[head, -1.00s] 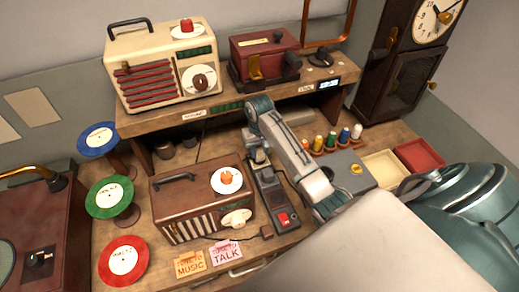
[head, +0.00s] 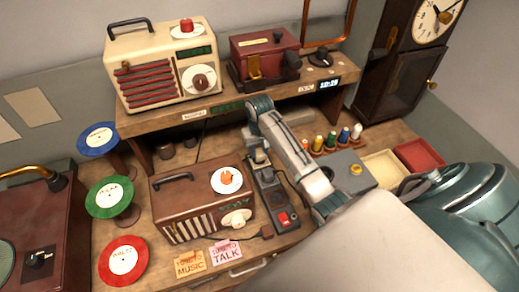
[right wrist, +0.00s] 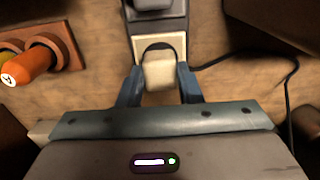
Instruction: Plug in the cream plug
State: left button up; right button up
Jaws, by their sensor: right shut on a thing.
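My right gripper (right wrist: 158,88) is shut on the cream plug (right wrist: 160,74), one blue finger on each side. The plug is over a cream-framed socket (right wrist: 136,45) at the end of the grey power strip (right wrist: 158,22). I cannot tell how deep its pins sit. In the head view my right gripper (head: 258,158) points down at the far end of the power strip (head: 270,190), and the plug is largely hidden there. A red switch (head: 283,218) is at the strip's near end. My left gripper is not in view.
A brown radio (head: 200,200) stands close left of the strip, with a dark plug (head: 267,232) lying by it. A shelf with a cream radio (head: 150,75) is behind.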

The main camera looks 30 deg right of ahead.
jog(key=shift+f, duration=0.6)
dwell(0.3)
jog(key=o, duration=1)
